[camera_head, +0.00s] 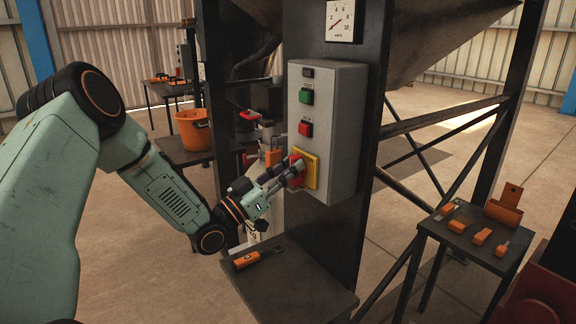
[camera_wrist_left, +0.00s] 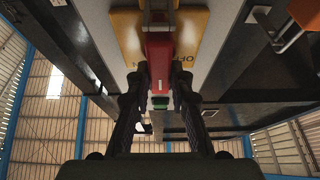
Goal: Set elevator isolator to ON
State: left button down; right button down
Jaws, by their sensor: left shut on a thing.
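The elevator isolator is a red handle (camera_head: 296,170) on a yellow plate (camera_head: 312,171), low on the front of a grey control box (camera_head: 346,123). My left gripper (camera_head: 290,173) reaches it from the left and is shut on the red handle. In the left wrist view, the red handle (camera_wrist_left: 159,62) lies between the two dark fingers (camera_wrist_left: 160,88), in front of the yellow plate (camera_wrist_left: 190,32). Part of the lettering on the plate shows, but the fingers and handle hide the rest. I cannot tell the switch position for sure. My right gripper is not in view.
A green button (camera_head: 306,96) and a red button (camera_head: 305,129) sit above the isolator. A dial gauge (camera_head: 341,20) is higher up. A small dark table (camera_head: 300,290) with an orange tool (camera_head: 253,259) stands below. Another table with orange tools (camera_head: 482,237) is at right.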

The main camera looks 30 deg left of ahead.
pick_arm(q)
jog(key=shift+s+d+f, duration=0.1)
jog(key=shift+d+f, duration=0.1)
jog(key=shift+f, duration=0.15)
jog(key=c, duration=1.4)
grip_release()
jog(key=shift+o, duration=1)
jog(key=shift+a+r, duration=0.1)
jog(key=v, duration=0.7)
jog(key=shift+a, duration=0.15)
